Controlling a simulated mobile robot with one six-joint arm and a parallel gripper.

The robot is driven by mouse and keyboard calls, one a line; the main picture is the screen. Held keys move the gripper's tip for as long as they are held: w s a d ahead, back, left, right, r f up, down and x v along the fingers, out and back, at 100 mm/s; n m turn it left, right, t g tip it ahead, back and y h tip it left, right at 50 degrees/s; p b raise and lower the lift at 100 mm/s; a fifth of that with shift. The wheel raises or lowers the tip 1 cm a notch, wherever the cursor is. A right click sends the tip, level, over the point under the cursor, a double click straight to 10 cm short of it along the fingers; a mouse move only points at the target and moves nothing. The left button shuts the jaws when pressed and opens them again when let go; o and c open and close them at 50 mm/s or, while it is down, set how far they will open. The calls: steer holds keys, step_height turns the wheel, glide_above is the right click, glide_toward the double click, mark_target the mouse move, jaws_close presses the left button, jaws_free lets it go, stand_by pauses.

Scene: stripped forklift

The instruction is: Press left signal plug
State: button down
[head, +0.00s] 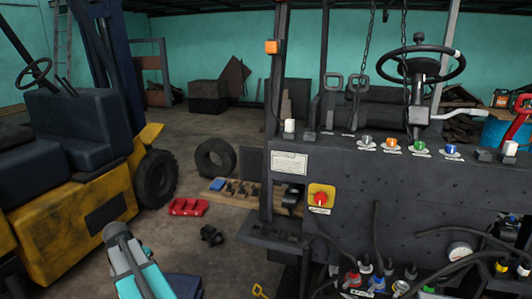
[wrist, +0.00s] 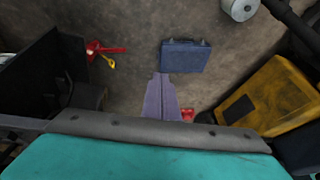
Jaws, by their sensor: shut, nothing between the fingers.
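The stripped forklift's dark panel (head: 400,195) fills the right of the head view. Several coloured plugs on cables sit along its bottom edge, including a red one (head: 352,279) and a blue one (head: 376,283). A white cap (head: 289,126) stands at the panel's top left and another white cap (head: 510,148) at its right. I cannot tell which of these is the left signal plug. In the wrist view my gripper (wrist: 161,76) is shut and empty, pointing over the floor, with no plug near its tips.
A yellow forklift (head: 90,215) stands at the left. A blue toolbox (wrist: 186,56) lies on the floor in the wrist view. An upright post (head: 275,120) edges the panel.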

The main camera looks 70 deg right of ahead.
steer(key=s+d+r+m+h+p, duration=0.1)
steer(key=s+d+r+m+h, duration=0.15)
steer(key=d+r, duration=0.8)
steer(key=s+d+r+m+t+h+p, duration=0.1)
steer(key=s+d+r+m, duration=0.35)
steer(key=r, duration=1.05)
steer(key=s+d+r+m+h+p, duration=0.1)
steer(key=s+d+r+m+h, duration=0.15)
steer(key=d+r, duration=0.8)
steer(key=s+r+m+h, duration=0.1)
steer(key=s+r+m, duration=0.2)
steer(key=s+r, duration=0.4)
steer(key=s+d+r+m+g+h+p, duration=0.1)
steer(key=s+r+m, duration=0.3)
steer(key=r, duration=1.5)
steer(key=s+r+m+g+h, duration=0.1)
steer(key=s+r+m+h, duration=0.1)
steer(key=s+r, duration=1)
steer(key=shift+s+d+r+m+h+p, duration=0.2)
steer(key=shift+d+r+m+h+p, duration=0.1)
steer(key=shift+d+r+m+p, duration=0.25)
steer(key=shift+f+b, duration=0.15)
steer(key=shift+b, duration=0.3)
steer(key=p, duration=0.1)
glide_toward(271, 48)
steer(key=shift+x, duration=3.05)
